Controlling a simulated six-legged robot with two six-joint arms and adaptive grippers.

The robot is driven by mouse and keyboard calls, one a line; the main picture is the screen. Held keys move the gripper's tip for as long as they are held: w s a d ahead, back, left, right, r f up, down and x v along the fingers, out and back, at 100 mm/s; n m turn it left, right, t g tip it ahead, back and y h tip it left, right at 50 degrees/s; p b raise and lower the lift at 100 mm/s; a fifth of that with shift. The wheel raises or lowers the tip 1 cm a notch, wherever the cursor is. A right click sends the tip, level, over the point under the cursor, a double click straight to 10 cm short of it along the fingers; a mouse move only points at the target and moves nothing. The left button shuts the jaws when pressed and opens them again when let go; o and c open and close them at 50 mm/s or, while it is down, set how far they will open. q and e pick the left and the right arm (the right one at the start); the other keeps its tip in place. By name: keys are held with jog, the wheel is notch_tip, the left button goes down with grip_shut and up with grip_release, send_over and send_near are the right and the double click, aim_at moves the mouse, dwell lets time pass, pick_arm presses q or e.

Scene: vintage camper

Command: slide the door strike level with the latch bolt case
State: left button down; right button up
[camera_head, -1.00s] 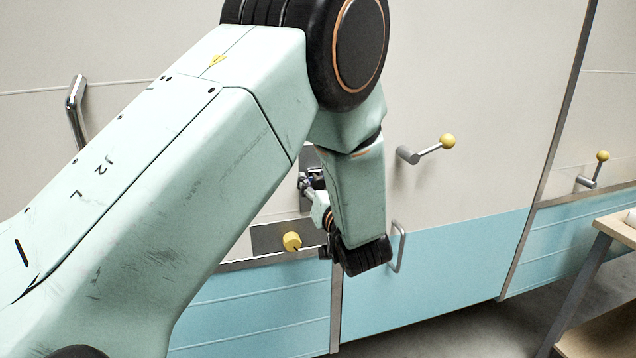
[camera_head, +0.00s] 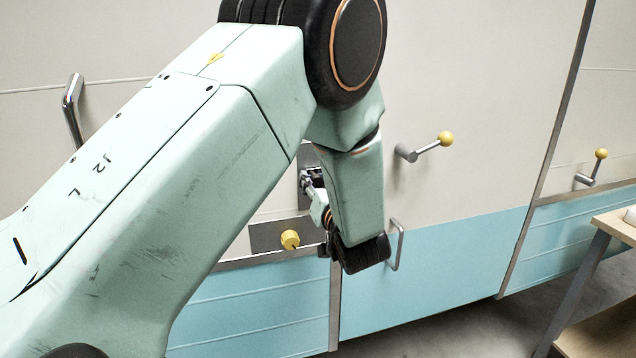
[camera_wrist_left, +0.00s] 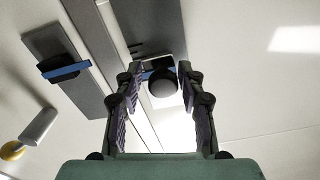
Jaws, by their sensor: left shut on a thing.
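In the left wrist view, a round knob (camera_wrist_left: 163,84) sits between the two fingers of my left gripper (camera_wrist_left: 163,92), which is shut on it. The knob appears to belong to the door strike, whose long grey plate (camera_wrist_left: 146,22) runs up behind it. A blue piece shows partly behind the knob. Left of it, across a seam strip, is another grey plate with a blue bar, apparently the latch bolt case (camera_wrist_left: 48,45). In the head view, my left gripper (camera_head: 312,188) reaches a dark wall plate (camera_head: 305,160); my arm hides the latch bolt case.
A yellow knob (camera_head: 290,240) on a dark plate is close below the gripper. A yellow-ball lever (camera_head: 428,147) and a loop handle (camera_head: 400,247) are right of my forearm. A wooden table (camera_head: 612,228) stands at the right edge.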

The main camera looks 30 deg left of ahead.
pick_arm(q)
jog(key=shift+s+a, duration=0.1)
notch_tip(320, 180, down, 4)
jog(key=shift+s+b, duration=0.15)
jog(key=shift+b, duration=0.8)
jog(key=c, duration=1.1)
grip_release()
jog(key=shift+c, duration=0.2)
jog(key=shift+o, duration=0.4)
jog(key=shift+a+r, duration=0.1)
jog(key=shift+r, duration=0.05)
